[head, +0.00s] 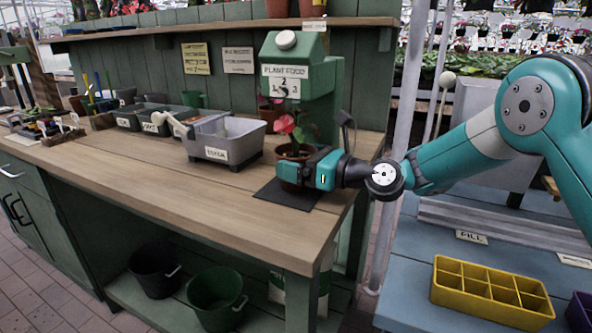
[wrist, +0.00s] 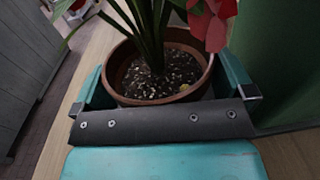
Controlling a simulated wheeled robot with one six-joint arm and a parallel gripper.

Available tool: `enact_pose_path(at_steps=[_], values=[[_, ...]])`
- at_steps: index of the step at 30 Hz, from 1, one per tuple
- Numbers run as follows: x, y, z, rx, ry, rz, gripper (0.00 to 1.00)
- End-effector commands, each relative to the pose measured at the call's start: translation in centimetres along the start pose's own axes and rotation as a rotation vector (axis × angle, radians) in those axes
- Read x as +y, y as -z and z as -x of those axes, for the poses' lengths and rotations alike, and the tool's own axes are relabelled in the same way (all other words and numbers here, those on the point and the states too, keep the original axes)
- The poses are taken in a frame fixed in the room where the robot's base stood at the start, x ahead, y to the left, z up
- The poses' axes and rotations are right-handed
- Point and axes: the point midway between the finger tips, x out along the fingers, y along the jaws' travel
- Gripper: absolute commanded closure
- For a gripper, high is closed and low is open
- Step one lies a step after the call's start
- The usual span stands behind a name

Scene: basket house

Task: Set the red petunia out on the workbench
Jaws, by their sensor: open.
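The red petunia (head: 285,125) stands upright in a brown terracotta pot (head: 291,172) on a black mat on the workbench (head: 150,185), just below the plant food dispenser (head: 287,75). In the wrist view its pot (wrist: 120,82) shows dark speckled soil, green stems and a red flower (wrist: 212,25) at upper right. My gripper (head: 305,170) reaches in from the right at pot height. Its jaws are open, one finger on each side of the pot. I cannot tell whether either finger touches it.
A grey tray (head: 225,140) and several green bins (head: 150,120) stand left of the dispenser. The bench's front middle is bare. A yellow compartment tray (head: 490,290) lies on the blue table (head: 410,300) at right. Two dark buckets (head: 216,297) sit on the lower shelf.

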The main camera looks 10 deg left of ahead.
Motion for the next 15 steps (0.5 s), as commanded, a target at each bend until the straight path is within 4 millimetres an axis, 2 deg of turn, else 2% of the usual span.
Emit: enact_pose_path(at_steps=[2, 6, 8, 15], values=[[0.00, 0.00, 0.02, 0.000, 0.000, 0.000, 0.00], [0.00, -0.01, 0.04, 0.000, 0.000, 0.000, 0.30], [0.00, -0.07, 0.04, -0.001, 0.000, 0.001, 0.38], [0.00, -0.19, 0.05, -0.001, 0.000, 0.001, 0.38]])
